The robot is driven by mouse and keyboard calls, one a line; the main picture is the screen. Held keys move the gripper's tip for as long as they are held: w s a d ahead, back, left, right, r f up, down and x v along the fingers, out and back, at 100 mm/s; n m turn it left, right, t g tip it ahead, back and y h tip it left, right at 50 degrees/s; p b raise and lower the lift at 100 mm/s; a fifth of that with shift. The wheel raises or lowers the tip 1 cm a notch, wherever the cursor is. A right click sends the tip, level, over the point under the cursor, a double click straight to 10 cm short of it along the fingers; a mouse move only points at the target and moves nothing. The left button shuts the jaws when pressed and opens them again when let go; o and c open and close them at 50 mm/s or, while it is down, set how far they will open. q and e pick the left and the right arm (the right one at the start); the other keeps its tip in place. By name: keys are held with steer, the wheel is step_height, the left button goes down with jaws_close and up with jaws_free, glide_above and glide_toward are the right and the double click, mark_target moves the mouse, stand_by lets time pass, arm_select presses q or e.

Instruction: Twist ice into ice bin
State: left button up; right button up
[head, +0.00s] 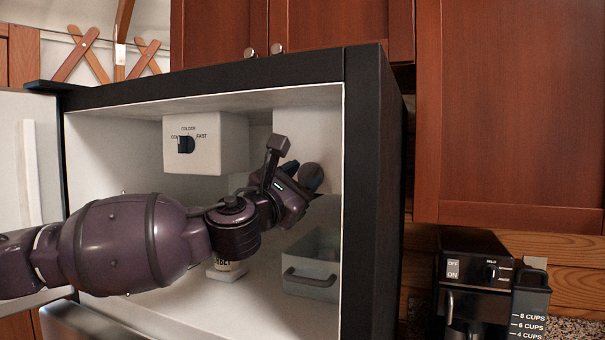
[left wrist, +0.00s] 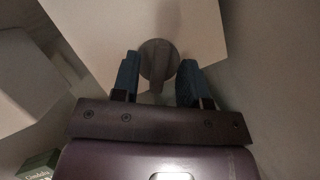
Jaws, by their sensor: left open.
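A round grey knob (head: 312,177) shows inside the open freezer at the right, just past my left gripper (head: 298,185). In the left wrist view the knob (left wrist: 158,58) lies between the two blue fingertips, in front of a pale block (left wrist: 195,25). The fingers are apart, and I cannot tell whether they touch the knob. The ice bin (head: 312,283), a pale grey box with a dark handle, sits on the freezer floor below my gripper. My arm hides part of the space behind it, and I see no ice. My right gripper is out of view.
A white control box (head: 215,143) with a dark dial hangs from the freezer ceiling. A small labelled container (head: 226,271) stands partly behind my arm. A green box (left wrist: 38,165) shows in the left wrist view. The freezer's right wall (head: 372,200) is close to my gripper.

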arm_select(q)
steer(key=shift+w+d, duration=0.2)
steer(key=shift+w, duration=0.05)
steer(key=shift+r, duration=0.1)
jaws_close()
